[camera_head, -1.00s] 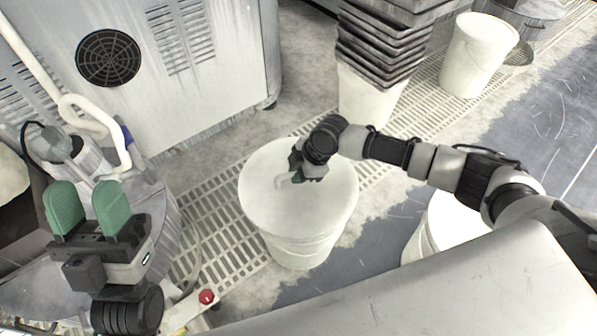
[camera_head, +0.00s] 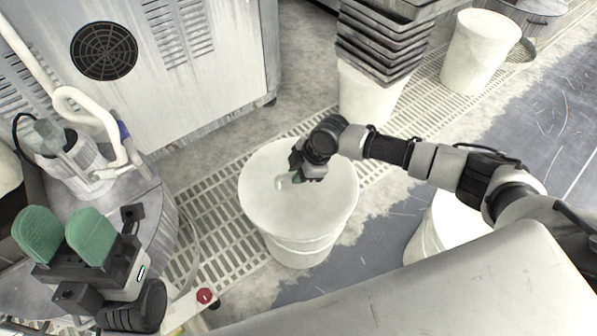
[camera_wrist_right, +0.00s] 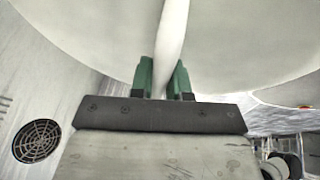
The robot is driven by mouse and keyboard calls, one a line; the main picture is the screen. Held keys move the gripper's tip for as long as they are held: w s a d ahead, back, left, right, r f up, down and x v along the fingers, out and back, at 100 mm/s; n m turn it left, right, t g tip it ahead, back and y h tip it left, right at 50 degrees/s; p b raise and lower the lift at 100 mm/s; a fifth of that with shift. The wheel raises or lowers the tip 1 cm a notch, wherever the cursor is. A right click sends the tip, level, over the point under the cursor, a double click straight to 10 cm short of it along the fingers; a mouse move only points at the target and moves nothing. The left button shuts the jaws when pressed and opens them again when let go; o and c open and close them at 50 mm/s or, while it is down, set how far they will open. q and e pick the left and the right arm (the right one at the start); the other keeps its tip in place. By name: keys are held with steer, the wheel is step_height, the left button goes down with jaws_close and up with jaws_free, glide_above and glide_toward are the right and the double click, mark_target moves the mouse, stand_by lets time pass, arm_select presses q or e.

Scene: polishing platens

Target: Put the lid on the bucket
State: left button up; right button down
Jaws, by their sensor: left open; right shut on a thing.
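A round white lid (camera_head: 318,213) covers the top of a white bucket (camera_head: 300,251) in the middle of the head view. My left gripper (camera_head: 66,236) is open and empty at the lower left, away from the bucket.
A grey machine cabinet (camera_head: 190,80) stands behind at the left. Pale hoses and a metal drum (camera_head: 150,215) are near my left gripper. Stacked dark trays (camera_head: 378,50) sit on another white bucket (camera_head: 366,98). A further bucket (camera_head: 478,52) stands at the back right. Floor grating surrounds the lidded bucket.

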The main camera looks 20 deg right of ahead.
steer(key=shift+f, duration=0.15)
steer(key=c, duration=1)
jaws_free()
